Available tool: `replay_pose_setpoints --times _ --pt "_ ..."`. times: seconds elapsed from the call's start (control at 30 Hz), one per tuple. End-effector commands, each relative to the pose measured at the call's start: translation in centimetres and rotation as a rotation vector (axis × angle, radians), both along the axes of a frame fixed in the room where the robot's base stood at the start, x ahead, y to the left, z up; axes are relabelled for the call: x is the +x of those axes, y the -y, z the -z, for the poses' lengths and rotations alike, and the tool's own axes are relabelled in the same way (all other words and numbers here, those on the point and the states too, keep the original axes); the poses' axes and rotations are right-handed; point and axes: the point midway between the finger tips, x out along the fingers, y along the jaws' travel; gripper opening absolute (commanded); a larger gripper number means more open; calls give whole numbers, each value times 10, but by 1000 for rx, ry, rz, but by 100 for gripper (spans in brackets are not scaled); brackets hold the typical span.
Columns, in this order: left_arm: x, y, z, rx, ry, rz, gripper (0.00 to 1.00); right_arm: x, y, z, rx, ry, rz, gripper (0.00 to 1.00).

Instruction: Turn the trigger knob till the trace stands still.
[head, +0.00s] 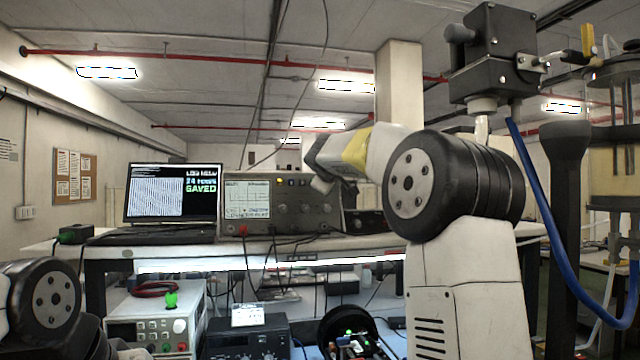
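The oscilloscope (262,224) stands on the bench in the head view, its lit screen (247,198) at left and several dark knobs (305,208) at right. The trace is too small to read, and one picture does not show whether it stands still. I cannot tell which knob is the trigger knob. My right arm reaches in from the right, and my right gripper (320,184) is near the oscilloscope's upper right side. Its fingers are mostly hidden, and I cannot tell whether they touch a knob. My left arm shows at the lower left; its gripper is not in view.
A laptop (172,195) stands left of the oscilloscope on the bench (120,252). Cables hang over the bench front. Below are a pale instrument (150,318) and a black one (245,340). A blue hose (545,215) and a dark post (567,230) stand at right.

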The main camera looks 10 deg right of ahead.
Motion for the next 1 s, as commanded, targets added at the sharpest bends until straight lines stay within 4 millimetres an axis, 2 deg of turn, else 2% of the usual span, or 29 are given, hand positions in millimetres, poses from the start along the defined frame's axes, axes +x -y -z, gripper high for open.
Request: replay_pose_setpoints --times 0.5,0.53,0.6,0.63,1.0 --pt "0 0 0 0 0 0 0 0 0 2 -18 -3 1 0" --pt "0 0 0 0 0 0 0 0 0 2 -18 -3 1 28" --pt "0 0 0 0 0 0 0 0 0 2 -18 -3 1 42" --pt "0 0 0 0 0 0 0 0 0 2 -18 -2 1 44" --pt "0 0 0 0 0 0 0 -5 -2 -1 -17 0 0 44"
